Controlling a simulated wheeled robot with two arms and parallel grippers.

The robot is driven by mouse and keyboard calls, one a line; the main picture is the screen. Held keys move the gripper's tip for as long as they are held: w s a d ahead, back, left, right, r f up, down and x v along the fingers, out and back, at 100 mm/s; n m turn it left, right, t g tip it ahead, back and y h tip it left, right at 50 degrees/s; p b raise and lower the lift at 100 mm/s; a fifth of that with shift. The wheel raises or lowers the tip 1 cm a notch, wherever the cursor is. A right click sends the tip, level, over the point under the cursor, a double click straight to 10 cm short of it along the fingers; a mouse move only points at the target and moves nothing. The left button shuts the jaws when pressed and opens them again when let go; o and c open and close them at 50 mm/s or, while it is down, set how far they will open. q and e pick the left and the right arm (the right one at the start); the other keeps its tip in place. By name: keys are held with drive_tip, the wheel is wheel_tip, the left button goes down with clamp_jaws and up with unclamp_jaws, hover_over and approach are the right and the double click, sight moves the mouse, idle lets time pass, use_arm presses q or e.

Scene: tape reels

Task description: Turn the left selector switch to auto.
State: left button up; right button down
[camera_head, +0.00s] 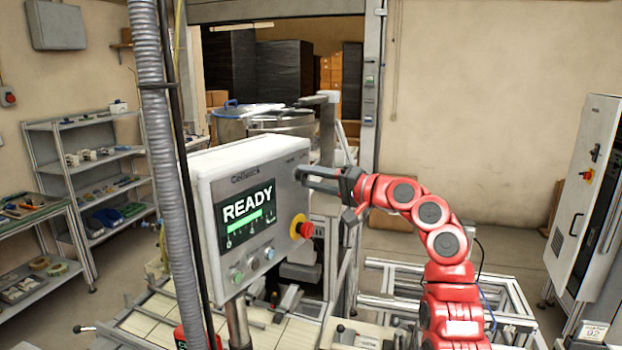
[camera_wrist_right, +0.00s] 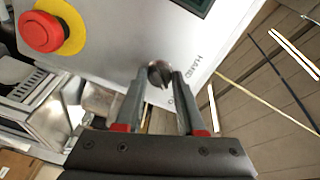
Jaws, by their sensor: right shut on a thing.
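The control panel (camera_head: 290,200) is a light box on a post with a lit READY screen (camera_head: 245,214). My right gripper (camera_head: 303,176) reaches in from the right to the panel's upper right part. In the right wrist view its two fingers (camera_wrist_right: 157,92) are shut on a small dark round selector switch (camera_wrist_right: 159,72). Lettering that seems to read HAND (camera_wrist_right: 190,68) is printed beside the knob. The fingers hide part of the knob and its other markings, so I cannot tell its exact setting. In the head view the knob is hidden. My left gripper is not in view.
A red emergency stop button (camera_head: 302,228) on a yellow ring sits below the gripper on the panel. Small buttons (camera_head: 254,263) line the panel's lower edge. A grey corrugated hose (camera_head: 160,130) hangs at the left. Shelves (camera_head: 90,160) stand behind it.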

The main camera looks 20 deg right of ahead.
drive_tip(key=c, duration=0.5)
unclamp_jaws()
drive_tip(key=shift+d, duration=0.1)
drive_tip(key=shift+s+d+b, duration=0.2)
drive_tip(key=shift+s+b, duration=0.05)
drive_tip(key=shift+b, duration=0.05)
drive_tip(key=b+v, duration=0.6)
drive_tip(key=v, duration=1)
drive_tip(key=shift+s+d, duration=0.2)
drive_tip(key=shift+s, duration=0.1)
